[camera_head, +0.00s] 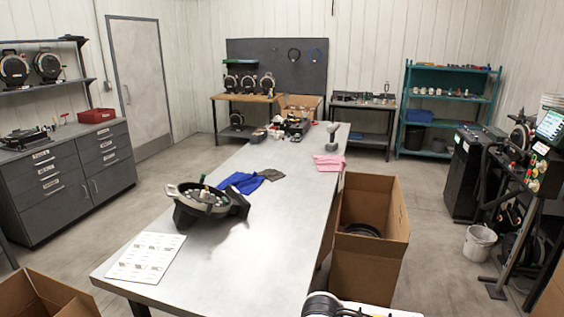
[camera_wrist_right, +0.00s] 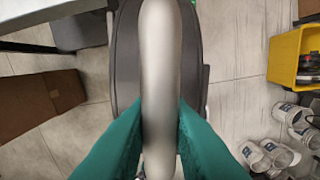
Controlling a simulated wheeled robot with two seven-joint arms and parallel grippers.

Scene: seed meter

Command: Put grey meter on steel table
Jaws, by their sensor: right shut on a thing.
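In the right wrist view, the teal fingers of my right gripper (camera_wrist_right: 160,108) are shut on a long rounded light-grey part, seen close up. This part appears to be the rim of the grey meter (camera_wrist_right: 160,55), with a dark grey body behind it. Its far side is hidden. The steel table (camera_head: 262,245) runs through the middle of the head view, with bare surface at its near right. A black meter with a pale ring (camera_head: 205,198) stands on its left side. My right gripper and my left gripper do not show in the head view.
A printed sheet (camera_head: 146,257), a blue cloth (camera_head: 242,182) and a pink cloth (camera_head: 328,162) lie on the table. An open cardboard box (camera_head: 367,268) stands against its right side. The right wrist view shows a yellow bin (camera_wrist_right: 283,58) and white buckets (camera_wrist_right: 268,154) on the floor.

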